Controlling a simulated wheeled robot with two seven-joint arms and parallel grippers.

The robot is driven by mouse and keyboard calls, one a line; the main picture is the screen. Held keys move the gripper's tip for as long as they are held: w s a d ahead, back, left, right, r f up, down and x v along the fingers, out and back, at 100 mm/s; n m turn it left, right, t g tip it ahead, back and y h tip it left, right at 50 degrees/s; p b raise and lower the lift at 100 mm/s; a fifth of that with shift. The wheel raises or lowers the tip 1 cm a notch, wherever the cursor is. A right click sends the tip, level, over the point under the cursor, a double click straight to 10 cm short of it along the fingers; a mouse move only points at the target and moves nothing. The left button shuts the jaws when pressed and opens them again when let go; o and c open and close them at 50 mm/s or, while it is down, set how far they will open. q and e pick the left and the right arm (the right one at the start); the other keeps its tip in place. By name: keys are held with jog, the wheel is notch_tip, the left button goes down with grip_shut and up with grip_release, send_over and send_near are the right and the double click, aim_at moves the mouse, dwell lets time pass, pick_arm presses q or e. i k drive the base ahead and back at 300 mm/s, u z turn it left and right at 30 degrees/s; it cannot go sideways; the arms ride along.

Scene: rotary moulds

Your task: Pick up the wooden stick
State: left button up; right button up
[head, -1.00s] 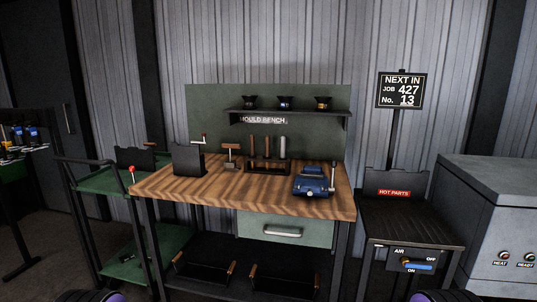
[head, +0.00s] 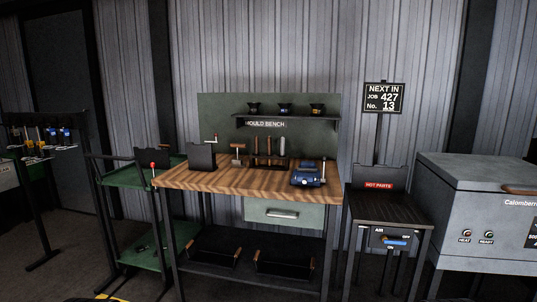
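A small dark rack (head: 270,161) stands on the wooden top of the mould bench (head: 215,178). Two thin brown upright sticks (head: 257,147) and a thicker grey one (head: 282,146) stand in it. The brown ones look wooden, but they are too small to tell which is the wooden stick. Just left of the rack is a T-shaped brown tool (head: 238,150). Neither of my grippers shows in the head view.
A blue vice (head: 308,177) sits at the bench's right and a dark box with a crank (head: 201,156) at its left. A green trolley (head: 140,177) stands left of the bench. The hot parts stand (head: 385,205) and a grey cabinet (head: 475,210) stand right. Floor shows in front.

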aim_at(270, 139)
jog(key=u, duration=0.55)
jog(key=i, duration=0.55)
jog(key=u, duration=0.75)
jog(key=i, duration=0.9)
jog(key=z, duration=0.25)
